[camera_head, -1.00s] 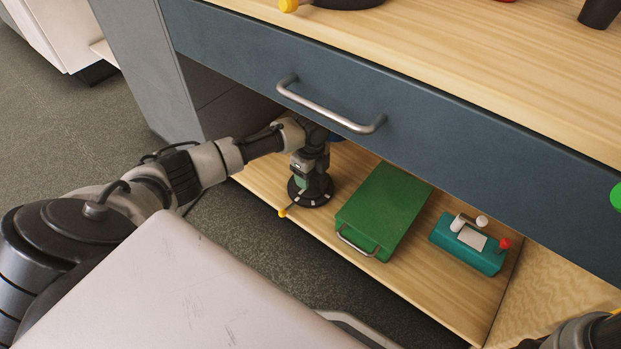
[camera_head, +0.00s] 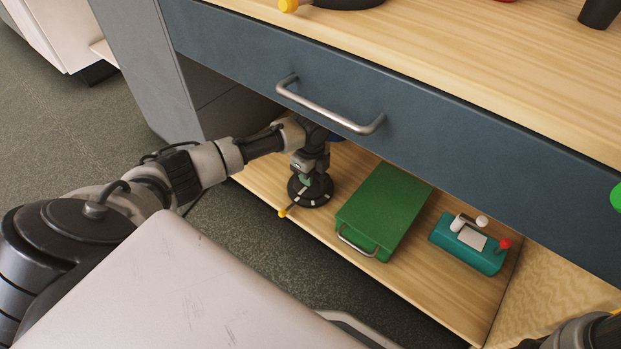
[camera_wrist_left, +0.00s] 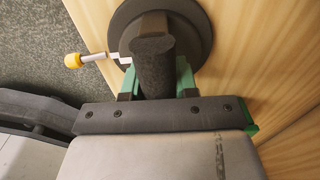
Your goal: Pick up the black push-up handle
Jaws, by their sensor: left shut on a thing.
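The black push-up handle (camera_wrist_left: 154,62) shows in the left wrist view as a dark, rounded upright grip over a wide, dark round base. A short white rod with a yellow tip (camera_wrist_left: 73,60) sticks out on the left of that base. My left gripper (camera_wrist_left: 157,82) has its green fingers on both sides of the grip and is shut on it. In the head view, my left gripper (camera_head: 306,176) reaches down under the drawer, and the dark round base (camera_head: 318,194) shows on the lower shelf. The grip itself is mostly hidden there. My right gripper is not in view.
A green box with a metal handle (camera_head: 385,208) lies right of the gripper on the wooden shelf (camera_head: 425,285). Farther right is a teal box with levers and a red knob (camera_head: 468,246). The blue drawer front (camera_head: 430,135) with its metal pull (camera_head: 330,110) hangs close above my left wrist.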

